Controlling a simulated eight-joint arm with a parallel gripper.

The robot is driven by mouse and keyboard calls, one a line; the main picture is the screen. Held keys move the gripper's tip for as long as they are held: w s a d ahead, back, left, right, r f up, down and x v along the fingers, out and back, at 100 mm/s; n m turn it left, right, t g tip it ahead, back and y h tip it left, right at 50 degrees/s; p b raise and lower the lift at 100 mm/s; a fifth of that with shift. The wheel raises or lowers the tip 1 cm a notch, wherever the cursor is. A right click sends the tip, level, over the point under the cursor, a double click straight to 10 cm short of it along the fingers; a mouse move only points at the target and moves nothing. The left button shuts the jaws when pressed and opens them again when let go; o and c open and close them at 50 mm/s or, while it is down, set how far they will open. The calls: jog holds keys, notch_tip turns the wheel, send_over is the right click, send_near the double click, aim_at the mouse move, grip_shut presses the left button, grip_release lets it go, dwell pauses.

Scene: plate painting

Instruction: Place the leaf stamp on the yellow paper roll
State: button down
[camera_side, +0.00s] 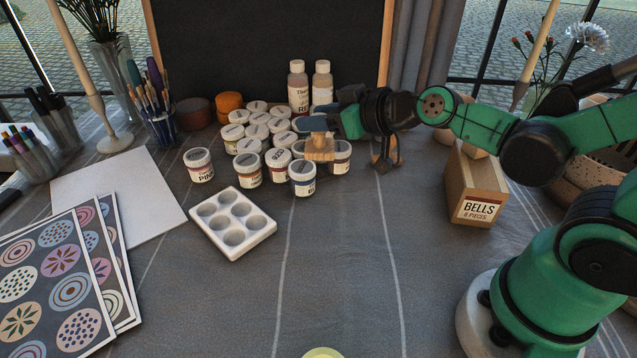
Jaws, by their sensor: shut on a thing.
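My gripper (319,125) is above the paint jars, left of my wrist. It is shut on a small light-wood stamp (320,149), held just below it in front of the jars. The stamp's pattern face is hidden, so I cannot tell its shape. An orange-yellow round roll (229,106) stands at the back left, beside a dark red-brown one (193,113). It is well to the left of my gripper. A pale yellow round thing (323,353) is cut off by the bottom edge; I cannot tell what it is.
Several paint jars (249,169) crowd around the held stamp. Two bottles (298,87) stand behind. A white palette (245,238) lies in front. A brush jar (160,128) stands beside the rolls. A box marked BELLS (477,200) stands right. The middle front cloth is clear.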

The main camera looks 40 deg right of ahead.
jog(key=d+r+m+h, duration=0.1)
jog(key=d+m+h, duration=0.1)
jog(key=shift+d+r+h, duration=0.3)
jog(key=shift+d+r, duration=0.1)
jog(key=s+d+m+g+h, duration=0.2)
jog(key=d+m+g+h, duration=0.4)
jog(key=d+m+h, duration=0.45)
jog(key=s+d+r+m+g+h, duration=0.3)
jog(key=r+m+g, duration=0.3)
jog(key=m+g, duration=0.4)
notch_tip(320, 180, down, 20)
jog(key=shift+s+r, duration=0.15)
jog(key=shift+r, duration=0.1)
jog(key=shift+c, duration=2.1)
grip_release()
